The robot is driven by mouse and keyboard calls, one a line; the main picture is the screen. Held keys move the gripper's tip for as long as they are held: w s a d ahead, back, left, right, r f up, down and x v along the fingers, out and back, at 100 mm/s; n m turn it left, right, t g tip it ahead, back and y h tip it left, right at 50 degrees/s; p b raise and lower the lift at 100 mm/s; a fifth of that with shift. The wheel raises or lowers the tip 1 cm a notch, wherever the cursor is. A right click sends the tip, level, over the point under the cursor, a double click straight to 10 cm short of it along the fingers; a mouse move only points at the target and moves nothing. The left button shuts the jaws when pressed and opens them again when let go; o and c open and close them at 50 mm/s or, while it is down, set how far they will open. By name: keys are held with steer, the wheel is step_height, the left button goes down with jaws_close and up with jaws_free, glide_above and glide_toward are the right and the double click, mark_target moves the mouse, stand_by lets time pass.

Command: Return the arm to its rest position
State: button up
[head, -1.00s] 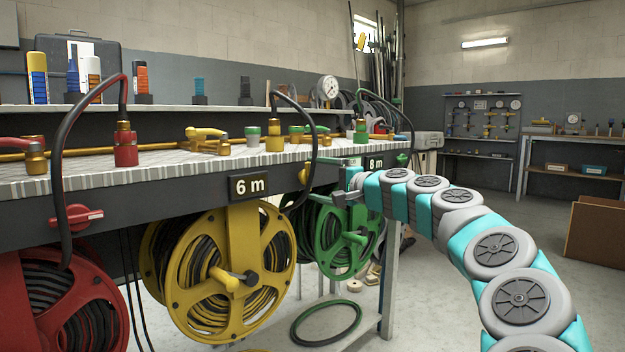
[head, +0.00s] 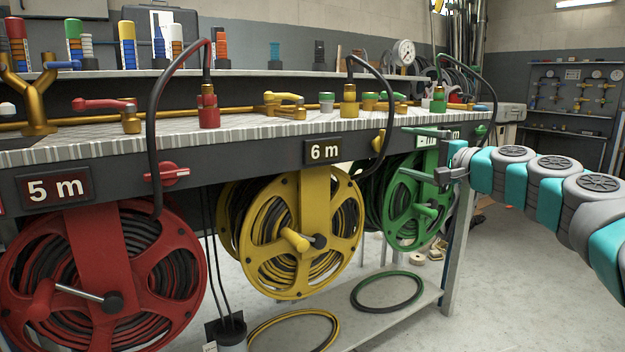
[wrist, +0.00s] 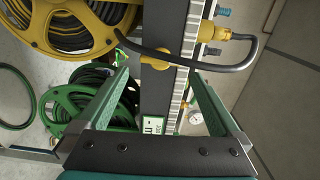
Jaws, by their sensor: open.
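My gripper (head: 415,153) is at the right in the head view, its two dark green fingers apart and nothing between them. It points left and stands in front of the bench's far end, its fingers partly covering the sign above the green hose reel (head: 418,205). My teal and grey arm stretches from the right edge to it. In the wrist view, the open fingers (wrist: 160,85) frame the bench edge. The yellow hose reel (wrist: 70,25) is at the upper left there and the green reel (wrist: 85,105) below it.
The long bench (head: 250,138) carries valves and hoses looping over its edge. The red reel (head: 140,270) and yellow reel (head: 300,235) hang beneath it. A coiled green hose (head: 387,291) lies on the low shelf. Open floor (head: 520,290) lies to the right.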

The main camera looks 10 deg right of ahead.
steer(key=s+a+f+n+g+y+p, duration=0.15)
steer(key=s+a+n+g, duration=0.25)
steer(key=a, duration=0.8)
steer(key=s+a+f+n+g+y+p, duration=0.1)
steer(key=s+a+n+g+p, duration=0.25)
steer(key=a, duration=0.85)
steer(key=s+a+f+n+g+p, duration=0.1)
steer(key=s+a+f+n+g, duration=0.25)
steer(key=s+a+f, duration=0.35)
steer(key=s+f+n+g+h+p, duration=0.1)
steer(key=s+f+g+h+p, duration=0.1)
steer(key=s+f, duration=0.4)
steer(key=s+f+n+g+h+p, duration=0.1)
steer(key=s+f+g+h+p, duration=0.15)
steer(key=s, duration=0.65)
steer(key=s+d+f+g+h, duration=0.1)
steer(key=s+d+f+h, duration=0.1)
steer(key=s, duration=0.5)
steer(key=s+d+f+g+h+p, duration=0.1)
steer(key=s+d+f+g+h, duration=0.1)
steer(key=s+d+f, duration=0.3)
steer(key=shift+s+d+n, duration=0.4)
steer(key=shift+s+d, duration=0.1)
steer(key=shift+s, duration=0.5)
